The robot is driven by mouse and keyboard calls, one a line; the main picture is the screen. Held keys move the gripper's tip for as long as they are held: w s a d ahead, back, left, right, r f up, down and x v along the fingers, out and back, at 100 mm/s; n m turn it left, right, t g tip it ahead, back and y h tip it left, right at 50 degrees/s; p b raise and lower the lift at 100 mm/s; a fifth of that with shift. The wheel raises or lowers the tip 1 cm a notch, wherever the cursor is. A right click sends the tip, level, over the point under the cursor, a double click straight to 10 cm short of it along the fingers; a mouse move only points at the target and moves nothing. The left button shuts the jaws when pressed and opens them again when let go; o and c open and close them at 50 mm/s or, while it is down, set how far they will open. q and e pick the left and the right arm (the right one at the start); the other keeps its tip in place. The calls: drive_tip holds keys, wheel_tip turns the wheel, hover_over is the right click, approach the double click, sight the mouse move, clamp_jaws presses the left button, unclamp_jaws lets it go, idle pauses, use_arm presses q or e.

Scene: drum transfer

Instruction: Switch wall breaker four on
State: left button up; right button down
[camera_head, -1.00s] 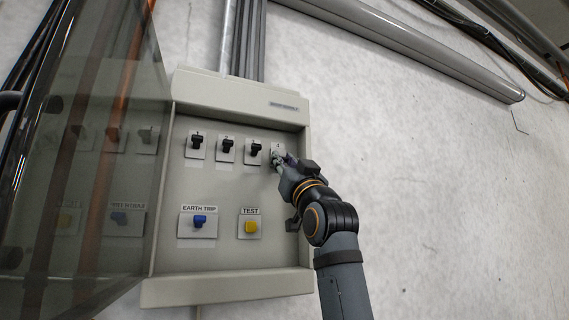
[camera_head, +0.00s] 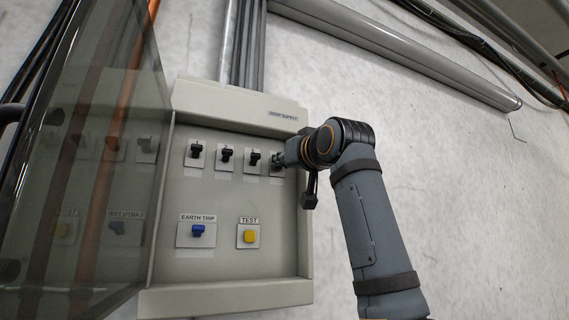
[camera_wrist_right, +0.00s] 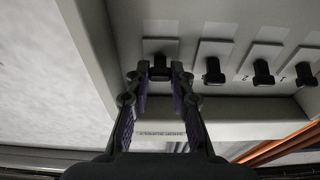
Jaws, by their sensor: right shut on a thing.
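The breaker panel (camera_head: 164,245) is a pale box on the wall. Breaker four (camera_head: 277,171) is the rightmost of its top row, mostly hidden behind my right gripper (camera_head: 279,161). In the right wrist view, the gripper (camera_wrist_right: 160,78) has its fingertips closed on the black lever of breaker four (camera_wrist_right: 158,58), the leftmost there. Whether that lever is up or down cannot be told. Breakers one (camera_head: 194,154), two (camera_head: 226,156) and three (camera_head: 254,160) stand to its left with black levers. My left gripper is not in view.
A blue earth trip switch (camera_head: 197,230) and a yellow test button (camera_head: 249,236) are below the breakers. The tinted door (camera_head: 85,190) stands open at the left. Conduits (camera_head: 250,45) rise above the box.

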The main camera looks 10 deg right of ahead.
idle(0.3)
drive_tip(key=c, duration=1.2)
unclamp_jaws()
drive_tip(key=shift+o, duration=0.2)
drive_tip(key=v, duration=1.2)
drive_tip(key=shift+w+a, duration=0.1)
